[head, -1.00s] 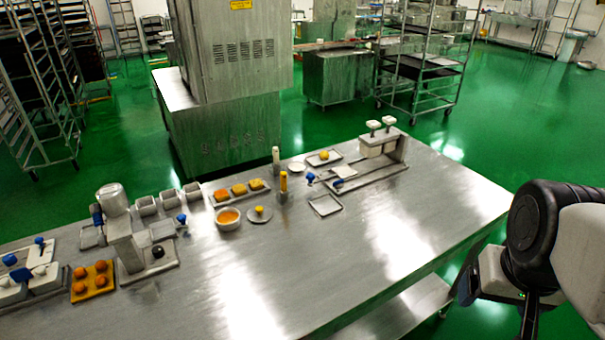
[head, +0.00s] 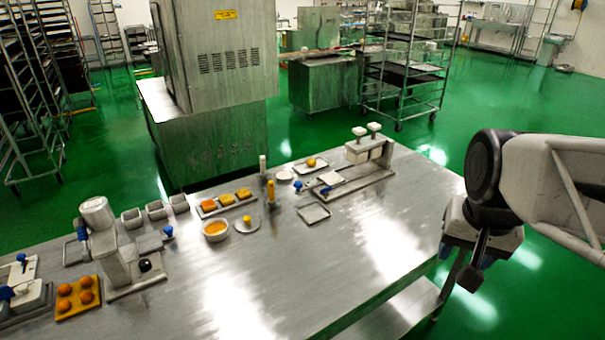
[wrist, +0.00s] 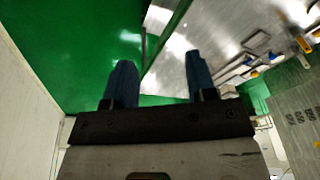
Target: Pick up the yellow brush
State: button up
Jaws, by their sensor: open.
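The yellow brush appears to be the upright yellow piece (head: 270,187) near the far edge of the steel table; its bristles are too small to make out. My gripper (head: 467,262) hangs beyond the table's right side, well apart from the brush. In the wrist view my gripper (wrist: 160,72) has its two blue fingers spread with nothing between them. A yellow upright piece (wrist: 303,43), possibly the brush, shows at the far upper right there.
A bowl of orange filling (head: 215,231), a small round plate (head: 247,225) and an empty tray (head: 313,213) lie near the brush. A white-topped upright piece (head: 262,164) stands just behind it. A press-like device (head: 362,152) is to the right. The table's right front (head: 380,240) is clear.

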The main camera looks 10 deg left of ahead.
jog(key=w+a+r+m, duration=0.1)
jog(key=w+a+m, duration=0.1)
jog(key=w+a, duration=0.35)
jog(key=w+a+r+m, duration=0.1)
jog(key=w+a+m, duration=0.1)
jog(key=w, duration=0.7)
jog(key=m+g, duration=0.2)
jog(key=m, duration=0.8)
send_near(271, 181)
notch_tip(271, 181, down, 5)
jog(key=shift+w+d+f, duration=0.1)
jog(key=shift+w+d, duration=0.05)
jog(key=shift+w+a+f, duration=0.1)
jog(key=shift+a, duration=0.1)
jog(key=shift+f, duration=1.3)
